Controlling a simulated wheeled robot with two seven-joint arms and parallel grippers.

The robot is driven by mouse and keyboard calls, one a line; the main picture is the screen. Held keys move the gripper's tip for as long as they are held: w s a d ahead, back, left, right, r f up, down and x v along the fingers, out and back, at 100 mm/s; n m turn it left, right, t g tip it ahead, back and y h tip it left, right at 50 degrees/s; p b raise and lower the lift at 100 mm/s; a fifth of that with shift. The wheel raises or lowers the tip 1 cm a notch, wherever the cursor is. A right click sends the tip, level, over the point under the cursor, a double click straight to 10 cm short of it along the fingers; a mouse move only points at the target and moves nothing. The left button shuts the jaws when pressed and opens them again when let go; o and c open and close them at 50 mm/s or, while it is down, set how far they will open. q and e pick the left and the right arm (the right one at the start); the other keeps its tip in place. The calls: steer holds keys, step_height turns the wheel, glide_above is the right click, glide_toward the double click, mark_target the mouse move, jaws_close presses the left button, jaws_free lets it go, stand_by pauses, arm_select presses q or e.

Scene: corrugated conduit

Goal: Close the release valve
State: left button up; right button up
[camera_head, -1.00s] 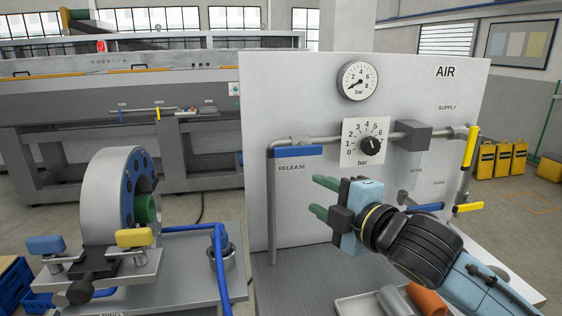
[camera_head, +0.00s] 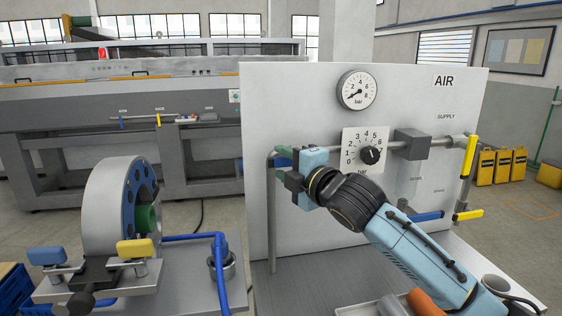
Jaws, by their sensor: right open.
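The release valve's blue handle (camera_head: 284,162) is on the pipe at the left of the grey AIR panel (camera_head: 410,84). Only its left end shows, and my right gripper hides the rest and the RELEASE label. My right gripper (camera_head: 281,155) is open, with its green fingertips at the handle. I cannot tell whether they touch it or sit around it. My left gripper is out of view.
A gauge (camera_head: 358,90) and a regulator knob (camera_head: 371,156) sit right of the gripper. Yellow handles (camera_head: 470,156) and another blue handle (camera_head: 427,216) are further right. A ring-shaped machine (camera_head: 112,208) with a blue hose stands at the left.

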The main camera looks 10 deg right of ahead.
steer(key=shift+w+a, duration=0.25)
steer(key=shift+w, duration=0.45)
jaws_close()
